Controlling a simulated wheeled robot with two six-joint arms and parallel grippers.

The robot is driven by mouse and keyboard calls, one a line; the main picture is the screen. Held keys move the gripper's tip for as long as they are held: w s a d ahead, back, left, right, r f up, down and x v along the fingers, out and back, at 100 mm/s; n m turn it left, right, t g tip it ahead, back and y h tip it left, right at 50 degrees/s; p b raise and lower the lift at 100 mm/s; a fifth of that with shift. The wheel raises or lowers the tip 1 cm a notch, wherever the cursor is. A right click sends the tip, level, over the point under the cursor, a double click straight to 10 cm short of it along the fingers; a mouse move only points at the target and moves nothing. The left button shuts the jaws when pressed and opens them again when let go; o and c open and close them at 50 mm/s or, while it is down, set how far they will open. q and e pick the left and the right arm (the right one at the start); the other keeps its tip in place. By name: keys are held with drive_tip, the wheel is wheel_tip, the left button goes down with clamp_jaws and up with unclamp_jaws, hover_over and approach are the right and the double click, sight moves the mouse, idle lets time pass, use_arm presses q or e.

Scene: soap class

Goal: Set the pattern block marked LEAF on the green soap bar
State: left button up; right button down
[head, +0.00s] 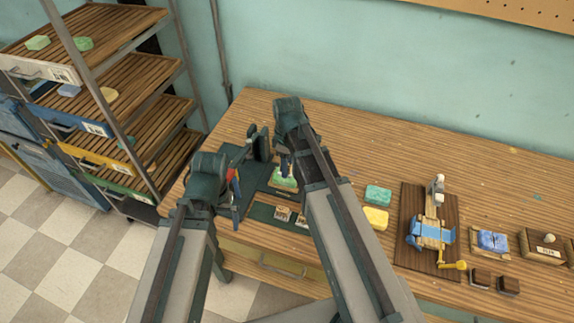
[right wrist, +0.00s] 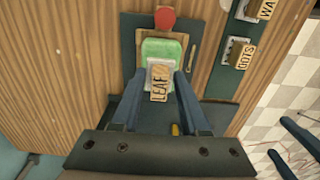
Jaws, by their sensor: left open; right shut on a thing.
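The pattern block marked LEAF (right wrist: 159,85) is pinched between the fingers of my right gripper (right wrist: 158,98). The green soap bar (right wrist: 162,47) lies just beyond and beneath the block in the right wrist view; the block overlaps its near part. Whether they touch, I cannot tell. In the head view the green soap bar (head: 286,183) shows below my right gripper (head: 285,168), partly hidden by my arm.
Blocks marked DOTS (right wrist: 240,54) and WA… (right wrist: 266,9) sit on a dark green tray. A red knob (right wrist: 165,18) is beside the soap bar. Another green bar (head: 377,194), a yellow bar (head: 375,218) and a wooden device (head: 431,230) lie to the right. Shelves (head: 105,100) stand left.

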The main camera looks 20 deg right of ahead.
drive_tip(key=shift+f+b, duration=0.55)
drive_tip(key=shift+b, duration=0.05)
idle(0.7)
unclamp_jaws()
idle(0.6)
drive_tip(key=shift+r+p, duration=3.05)
drive_tip(key=shift+f, duration=0.1)
